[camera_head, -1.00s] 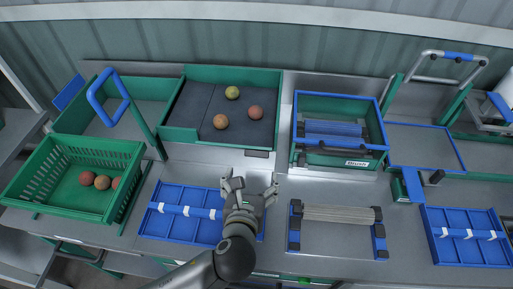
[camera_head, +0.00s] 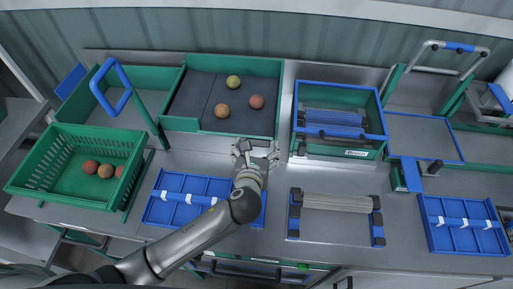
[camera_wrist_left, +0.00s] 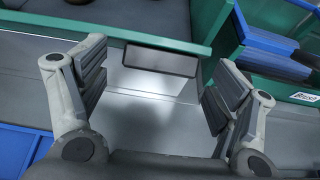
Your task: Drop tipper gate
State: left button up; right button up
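A green-walled tray (camera_head: 269,69) with a dark floor holds three tomatoes, one yellowish and two reddish. A small dark-framed plate (camera_wrist_left: 160,60) is on the lower front of its green wall. My left gripper (camera_head: 257,150) is at the tray's front right, just in front of that wall. In the left wrist view my gripper (camera_wrist_left: 162,75) has its two fingers wide apart, empty, with the plate between them. I cannot tell whether the fingers touch the plate. No part is clearly recognisable as the tipper gate. My right gripper is out of view.
A green crate (camera_head: 62,141) with three tomatoes is at left, beside an upright blue loop handle (camera_head: 122,75). A blue tray (camera_head: 160,213) lies under my left arm. A green box marked Brush (camera_head: 340,152) and a slatted roller unit (camera_head: 336,202) stand to the right.

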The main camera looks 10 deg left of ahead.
pick_arm(q)
jog(key=c, duration=1)
jog(key=f+t+b, duration=0.1)
jog(key=t+b, duration=0.1)
jog(key=b, duration=0.2)
jog(key=s+f+t+b, duration=0.1)
jog(key=t+b, duration=0.1)
jog(key=b, duration=0.3)
jog(key=shift+f+b, duration=0.3)
jog(key=shift+f, duration=0.1)
